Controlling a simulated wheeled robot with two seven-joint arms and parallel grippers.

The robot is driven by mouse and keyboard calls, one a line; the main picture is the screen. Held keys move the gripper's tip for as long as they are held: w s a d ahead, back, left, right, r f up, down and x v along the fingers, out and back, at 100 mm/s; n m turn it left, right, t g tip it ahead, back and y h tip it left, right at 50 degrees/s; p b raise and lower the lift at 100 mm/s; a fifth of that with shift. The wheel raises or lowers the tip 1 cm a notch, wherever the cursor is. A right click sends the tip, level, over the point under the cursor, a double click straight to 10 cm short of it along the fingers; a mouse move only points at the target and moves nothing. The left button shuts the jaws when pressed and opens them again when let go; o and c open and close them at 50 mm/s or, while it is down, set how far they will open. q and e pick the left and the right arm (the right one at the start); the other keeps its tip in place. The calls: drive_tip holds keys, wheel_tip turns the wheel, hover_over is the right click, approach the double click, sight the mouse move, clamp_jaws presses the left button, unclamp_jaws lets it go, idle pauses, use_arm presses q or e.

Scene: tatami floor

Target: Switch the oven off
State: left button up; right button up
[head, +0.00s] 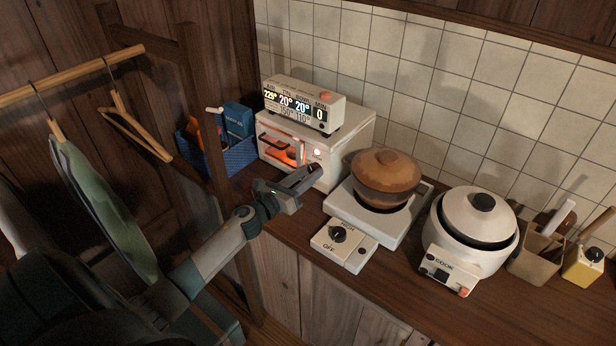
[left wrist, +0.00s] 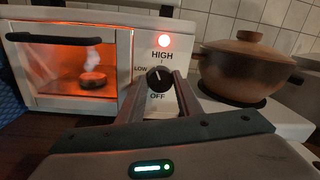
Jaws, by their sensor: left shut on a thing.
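The white oven (head: 281,145) stands at the back left of the counter, its window glowing orange. My left gripper (head: 314,171) is at the oven's front right. In the wrist view the left gripper (left wrist: 161,80) has a finger on each side of the knob, shut on it. My fingers hide the knob in the head view. My right gripper is not in view.
A display box (head: 303,106) sits on the oven. To the right are a hot plate (head: 400,225) with a brown lidded pot (head: 385,178), then a rice cooker (head: 478,225). A blue basket (head: 240,154) and a clothes rack (head: 75,75) are left.

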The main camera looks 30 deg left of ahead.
use_arm(q)
drive_tip(key=shift+d+f+n+y+p, duration=0.1)
drive_tip(key=shift+n+y+p, duration=0.5)
drive_tip(key=shift+n, duration=4.75)
drive_tip(key=shift+d+n+y+p, duration=0.15)
drive_tip(key=shift+n+p, duration=0.9)
drive_tip(key=shift+n, duration=4.35)
drive_tip(key=shift+a+f+n+y+p, duration=0.1)
drive_tip(key=shift+n+y+p, duration=0.5)
drive_tip(key=shift+n, duration=4.75)
drive_tip(key=shift+h, duration=0.25)
drive_tip(key=o, duration=1)
drive_tip(key=shift+o, duration=0.2)
